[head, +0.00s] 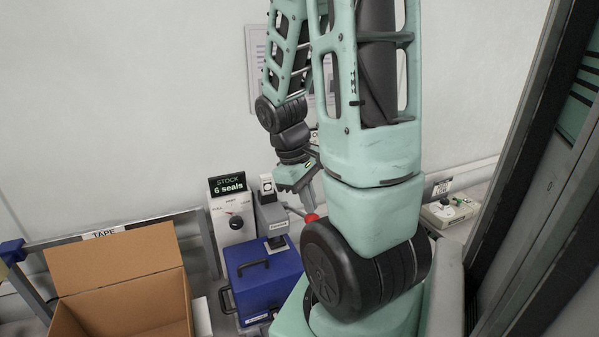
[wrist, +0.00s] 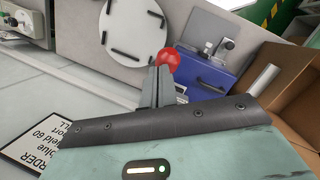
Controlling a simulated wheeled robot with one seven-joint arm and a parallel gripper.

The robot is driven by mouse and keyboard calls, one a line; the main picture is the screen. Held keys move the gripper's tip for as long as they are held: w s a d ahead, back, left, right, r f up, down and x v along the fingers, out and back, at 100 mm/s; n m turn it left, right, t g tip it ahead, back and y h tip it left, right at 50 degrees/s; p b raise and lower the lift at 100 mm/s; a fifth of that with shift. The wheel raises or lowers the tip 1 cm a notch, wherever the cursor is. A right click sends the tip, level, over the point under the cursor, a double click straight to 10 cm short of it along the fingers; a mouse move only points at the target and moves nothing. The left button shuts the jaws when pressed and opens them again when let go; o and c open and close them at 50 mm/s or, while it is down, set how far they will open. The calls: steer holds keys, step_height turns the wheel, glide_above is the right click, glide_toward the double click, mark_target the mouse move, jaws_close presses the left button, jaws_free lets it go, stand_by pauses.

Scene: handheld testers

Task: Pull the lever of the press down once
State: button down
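The press (head: 272,217) is a grey upright device behind the blue box in the head view. Its lever ends in a red ball (head: 312,218), which sticks out to the right of the press. My gripper (head: 308,200) is just above the ball, pointing down. In the wrist view my gripper's fingers (wrist: 158,84) are together, with nothing visible between them. The red ball (wrist: 167,60) shows right at the fingertips, partly hidden by them. I cannot tell whether they touch. My arm hides the area right of the ball in the head view.
A blue box (head: 262,282) with black handles stands in front of the press. A white dial unit (head: 232,215) with a "STOCK 6 seals" sign is to its left. An open cardboard box (head: 120,262) is at the left. A small light device (head: 449,212) lies at the right.

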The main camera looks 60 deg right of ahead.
steer(key=w+d+r+p, duration=0.5)
steer(key=w+r+p, duration=0.1)
steer(key=p, duration=0.1)
steer(key=shift+w+d+r, duration=0.2)
steer(key=shift+r, duration=0.05)
stand_by(1.1)
steer(key=shift+p, duration=0.3)
steer(key=w+d+r+p, duration=0.2)
steer(key=w+r+p, duration=0.1)
steer(key=shift+d, duration=0.25)
stand_by(0.9)
